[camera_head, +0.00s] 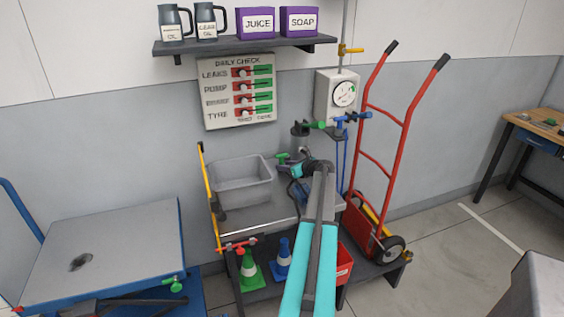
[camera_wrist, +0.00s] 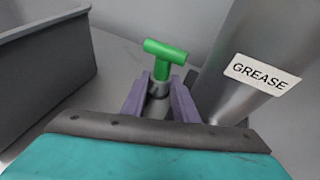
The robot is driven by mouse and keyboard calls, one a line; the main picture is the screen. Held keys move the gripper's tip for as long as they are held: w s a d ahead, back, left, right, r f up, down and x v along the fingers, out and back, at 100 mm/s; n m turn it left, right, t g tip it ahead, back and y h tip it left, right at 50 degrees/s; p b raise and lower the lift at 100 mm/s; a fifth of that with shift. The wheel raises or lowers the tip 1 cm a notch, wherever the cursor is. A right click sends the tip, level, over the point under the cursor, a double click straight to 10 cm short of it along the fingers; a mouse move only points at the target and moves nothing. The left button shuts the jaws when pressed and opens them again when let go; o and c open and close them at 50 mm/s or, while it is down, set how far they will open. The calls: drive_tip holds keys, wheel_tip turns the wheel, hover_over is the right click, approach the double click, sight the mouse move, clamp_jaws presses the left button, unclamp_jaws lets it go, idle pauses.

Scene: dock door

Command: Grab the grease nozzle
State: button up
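The grease nozzle appears as a green T-shaped handle on a short grey stem (camera_wrist: 164,60), standing upright straight ahead in the wrist view. It also shows as a small green piece in the head view (camera_head: 282,158), just left of my gripper's tip. My gripper (camera_wrist: 160,86) has its two purple fingers on either side of the grey stem, just below the green T. The stem nearly fills the gap between the fingers; whether they press on it I cannot tell. The head view shows my gripper (camera_head: 286,165) over the cart top.
A metal cylinder labelled GREASE (camera_wrist: 245,60) stands close on the right in the wrist view. A grey bin (camera_head: 240,183) is close on the left, on the cart (camera_head: 255,218). A red hand truck (camera_head: 385,150) stands at the right. A blue lift table (camera_head: 110,245) is at the left.

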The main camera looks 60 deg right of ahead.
sight(282, 160)
drive_tip(key=c, duration=0.5)
drive_tip(key=shift+r, duration=0.15)
drive_tip(key=shift+r, duration=0.5)
drive_tip(key=shift+s+a+r+b, duration=0.15)
drive_tip(key=shift+r+b, duration=0.1)
drive_tip(key=shift+r, duration=0.35)
drive_tip(key=shift+s+a+r+b, duration=0.1)
drive_tip(key=shift+a+r+b, duration=0.1)
drive_tip(key=shift+r, duration=0.35)
drive_tip(key=s+a, duration=0.3)
drive_tip(key=s+a+r+b, duration=0.1)
drive_tip(key=s+a, duration=0.3)
drive_tip(key=s+a+b, duration=0.1)
drive_tip(key=s+a, duration=0.2)
drive_tip(key=a, duration=0.1)
drive_tip(key=shift+s+a+r, duration=0.1)
drive_tip(key=shift+s+r, duration=0.05)
drive_tip(key=shift+r, duration=0.05)
